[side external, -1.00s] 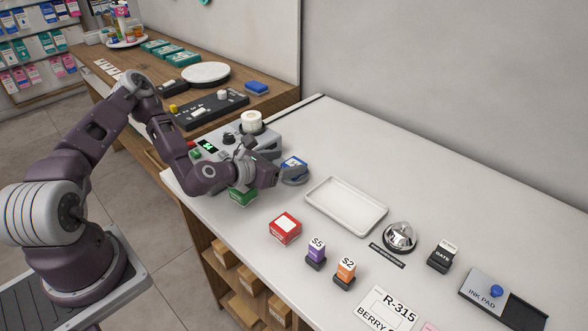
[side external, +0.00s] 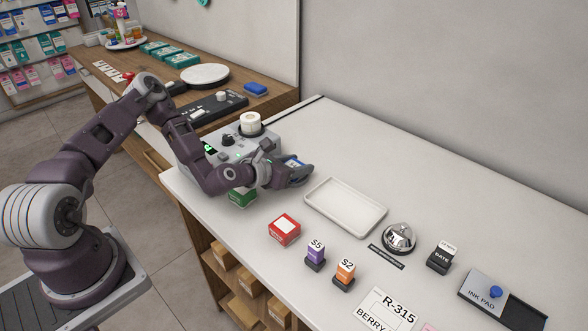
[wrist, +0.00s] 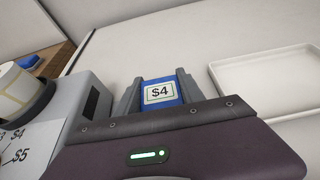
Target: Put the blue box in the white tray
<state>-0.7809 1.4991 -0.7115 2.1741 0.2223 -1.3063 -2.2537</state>
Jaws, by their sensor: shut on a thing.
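A grey label machine (side external: 262,135) with a white roll stands behind my gripper. A green box (side external: 241,196) is below my arm, and a red box (side external: 284,230) is in front. A bell (side external: 399,237) and stamps (side external: 315,255) stand near the tray. The counter behind the tray is clear.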

